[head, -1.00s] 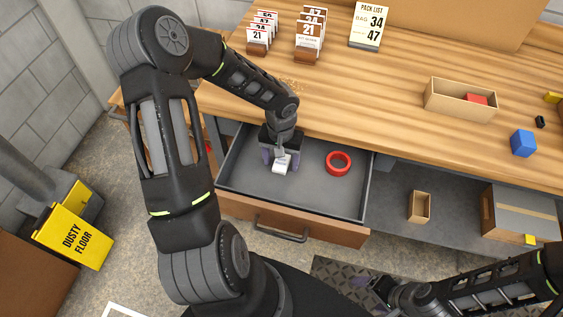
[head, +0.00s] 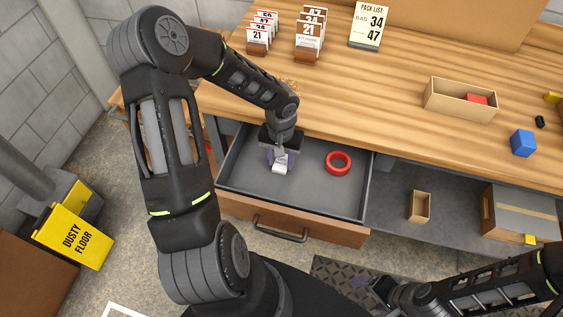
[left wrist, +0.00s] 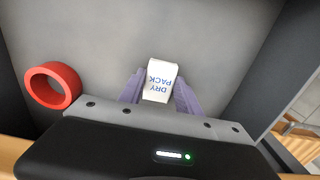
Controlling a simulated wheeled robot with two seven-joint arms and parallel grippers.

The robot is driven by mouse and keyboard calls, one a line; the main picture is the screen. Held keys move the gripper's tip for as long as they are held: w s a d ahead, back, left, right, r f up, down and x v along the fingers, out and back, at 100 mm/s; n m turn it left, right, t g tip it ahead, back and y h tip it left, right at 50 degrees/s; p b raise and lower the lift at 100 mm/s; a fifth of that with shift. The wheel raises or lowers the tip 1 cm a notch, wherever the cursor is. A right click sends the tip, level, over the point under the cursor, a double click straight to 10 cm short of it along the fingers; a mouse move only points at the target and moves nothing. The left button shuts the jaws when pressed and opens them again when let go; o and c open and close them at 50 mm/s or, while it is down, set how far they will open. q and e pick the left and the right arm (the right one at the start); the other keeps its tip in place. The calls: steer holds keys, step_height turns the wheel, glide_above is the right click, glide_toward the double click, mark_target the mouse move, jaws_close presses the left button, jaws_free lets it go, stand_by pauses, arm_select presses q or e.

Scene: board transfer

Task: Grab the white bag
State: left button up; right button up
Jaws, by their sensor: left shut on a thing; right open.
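The white bag (head: 282,166) is in the open drawer (head: 300,195) under the table top. In the left wrist view the white bag (left wrist: 160,79) reads "DRY PACK" and sits between two purple fingertips. My left gripper (head: 279,161) reaches down into the drawer and is shut on the bag; it also shows in the left wrist view (left wrist: 159,90). Whether the bag touches the drawer floor I cannot tell. My right gripper (head: 372,291) is open and empty at the bottom right, away from the drawer.
A red ring (head: 338,163) lies in the drawer beside the bag, also in the left wrist view (left wrist: 52,86). The drawer walls surround my left gripper.

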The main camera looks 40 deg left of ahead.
mark_target(281, 163)
arm_select(q)
steer(key=shift+r, duration=0.15)
steer(key=shift+c, duration=0.4)
steer(key=shift+r, duration=0.6)
step_height(281, 163, up, 16)
steer(key=b, duration=0.1)
steer(key=shift+r, duration=0.25)
